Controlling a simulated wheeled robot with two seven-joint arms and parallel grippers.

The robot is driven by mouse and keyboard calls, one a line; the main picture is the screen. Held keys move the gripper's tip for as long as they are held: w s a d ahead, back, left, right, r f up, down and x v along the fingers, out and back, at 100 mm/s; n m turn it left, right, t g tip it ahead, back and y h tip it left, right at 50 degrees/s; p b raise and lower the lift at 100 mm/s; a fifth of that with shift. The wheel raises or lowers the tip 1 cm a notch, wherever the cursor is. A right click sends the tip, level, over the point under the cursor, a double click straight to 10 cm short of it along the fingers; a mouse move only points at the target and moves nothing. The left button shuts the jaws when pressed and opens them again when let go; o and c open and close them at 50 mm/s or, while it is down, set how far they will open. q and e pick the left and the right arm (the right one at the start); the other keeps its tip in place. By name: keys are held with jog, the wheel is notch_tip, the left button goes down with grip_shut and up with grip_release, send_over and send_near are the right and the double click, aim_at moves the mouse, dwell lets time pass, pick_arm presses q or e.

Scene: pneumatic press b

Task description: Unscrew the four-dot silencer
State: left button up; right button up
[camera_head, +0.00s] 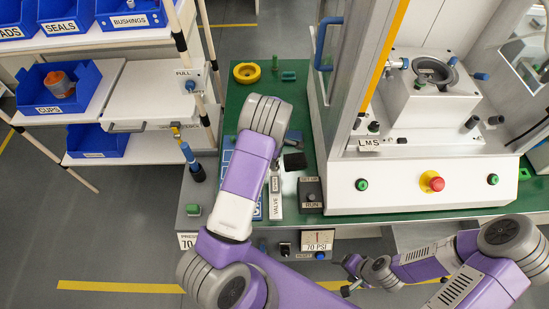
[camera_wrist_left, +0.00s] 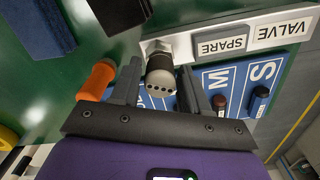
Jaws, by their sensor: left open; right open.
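The silencer (camera_wrist_left: 161,76), a dark-ringed cylinder with a grey end showing a row of dark dots, sticks out of the valve block (camera_wrist_left: 215,42) labelled SPARE and VALVE. My left gripper (camera_wrist_left: 160,68) is open with a finger on each side of it; small gaps seem to show, but contact is unclear. In the head view the valve block (camera_head: 276,200) lies beside my left arm, and the silencer cannot be made out there. My right gripper (camera_head: 347,282) is open and empty, low in front of the bench, far from the valve.
An orange cylinder (camera_wrist_left: 97,80) lies just outside one left finger. A blue board (camera_wrist_left: 235,80) marked S and M holds small parts. The press housing (camera_head: 420,185) stands right of the valve. A RUN switch box (camera_head: 310,190) stands close by. A yellow ring (camera_head: 247,73) lies behind.

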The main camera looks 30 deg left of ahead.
pick_arm(q)
jog(key=m, duration=0.4)
jog(key=c, duration=0.6)
jog(key=n, duration=1.2)
jog(key=o, duration=0.6)
